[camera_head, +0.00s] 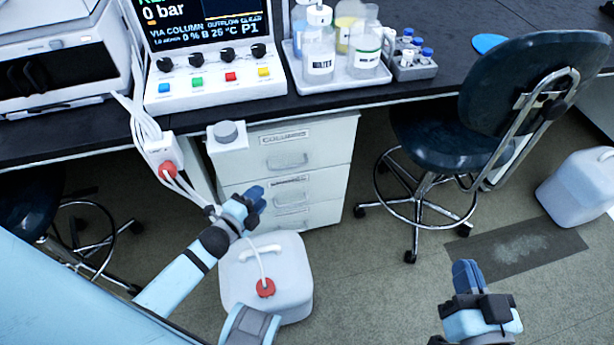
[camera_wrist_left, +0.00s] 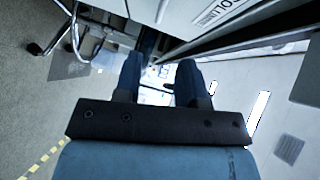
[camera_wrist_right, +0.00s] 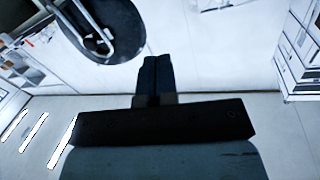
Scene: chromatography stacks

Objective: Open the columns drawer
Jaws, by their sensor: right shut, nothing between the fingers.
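The columns drawer (camera_head: 325,143) is the top drawer of the white cabinet under the bench in the head view. It looks shut, with a label above a pale bar handle (camera_head: 287,161). Its label also shows at the top of the left wrist view (camera_wrist_left: 215,12). My left gripper (camera_head: 254,197) is in front of the cabinet, lower and left of the handle, apart from it. Its fingers (camera_wrist_left: 160,78) are spread with nothing seen between them. My right gripper (camera_head: 466,274) is shut and empty, far right of the cabinet over the floor.
A white jug (camera_head: 290,285) with a red cap and tube stands on the floor below my left gripper. A stool (camera_head: 440,130) stands right of the cabinet. A grey-knobbed box (camera_head: 228,140) juts from the bench edge, with white tubes (camera_head: 140,125) left of it.

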